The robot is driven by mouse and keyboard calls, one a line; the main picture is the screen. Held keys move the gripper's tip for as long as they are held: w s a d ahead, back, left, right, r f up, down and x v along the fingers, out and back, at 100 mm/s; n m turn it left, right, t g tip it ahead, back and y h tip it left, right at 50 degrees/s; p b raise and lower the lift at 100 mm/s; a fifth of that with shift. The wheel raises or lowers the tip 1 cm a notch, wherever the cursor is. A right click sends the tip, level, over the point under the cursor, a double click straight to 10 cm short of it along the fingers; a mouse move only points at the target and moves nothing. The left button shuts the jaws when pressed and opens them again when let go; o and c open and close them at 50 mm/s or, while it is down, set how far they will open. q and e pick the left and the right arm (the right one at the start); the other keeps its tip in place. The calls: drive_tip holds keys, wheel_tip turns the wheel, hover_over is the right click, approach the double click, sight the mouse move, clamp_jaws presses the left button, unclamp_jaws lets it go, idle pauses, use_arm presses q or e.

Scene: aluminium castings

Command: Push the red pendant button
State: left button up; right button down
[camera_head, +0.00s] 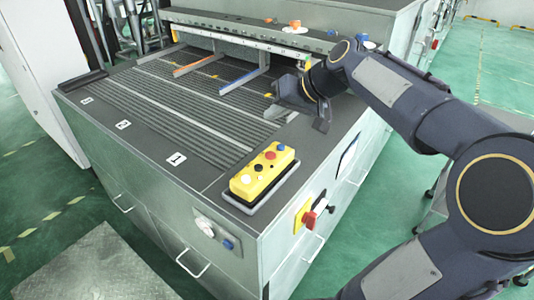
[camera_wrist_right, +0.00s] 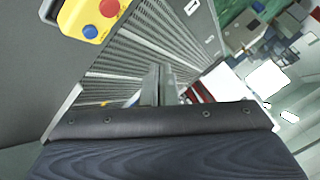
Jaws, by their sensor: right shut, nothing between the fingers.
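A yellow pendant (camera_head: 262,176) lies on a grey pad near the front right corner of the machine table. It carries a row of white, black, red and blue buttons. The red button (camera_head: 271,155) sits between the black and blue ones. In the right wrist view the red button (camera_wrist_right: 109,8) shows at the top edge, with the blue button (camera_wrist_right: 90,32) below it. My right gripper (camera_head: 297,112) is over the right side of the table, behind the pendant and apart from it. Its fingers (camera_wrist_right: 158,84) are together and empty in the wrist view. My left gripper is not in view.
The ribbed table top (camera_head: 185,105) has blue and orange dividers towards the back rail (camera_head: 250,43). A red-and-yellow switch (camera_head: 308,217) is on the right side face. Number plates (camera_head: 176,158) lie along the left edge. The top around the pendant is otherwise clear.

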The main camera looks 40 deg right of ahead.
drive_tip(key=shift+f, duration=0.1)
drive_tip(key=b, duration=0.6)
hover_over(274, 156)
wheel_tip(274, 156, down, 8)
drive_tip(key=shift+s+r, duration=0.1)
drive_tip(key=shift+f+b, duration=0.45)
drive_tip(key=shift+b, duration=0.15)
drive_tip(key=shift+f, duration=0.1)
idle(1.2)
drive_tip(key=shift+f+b, duration=0.3)
drive_tip(key=shift+b, duration=0.1)
drive_tip(key=shift+f+b, duration=0.45)
idle(0.4)
idle(0.4)
drive_tip(key=shift+r+p, duration=0.65)
drive_tip(key=shift+r, duration=0.25)
drive_tip(key=shift+r, duration=0.1)
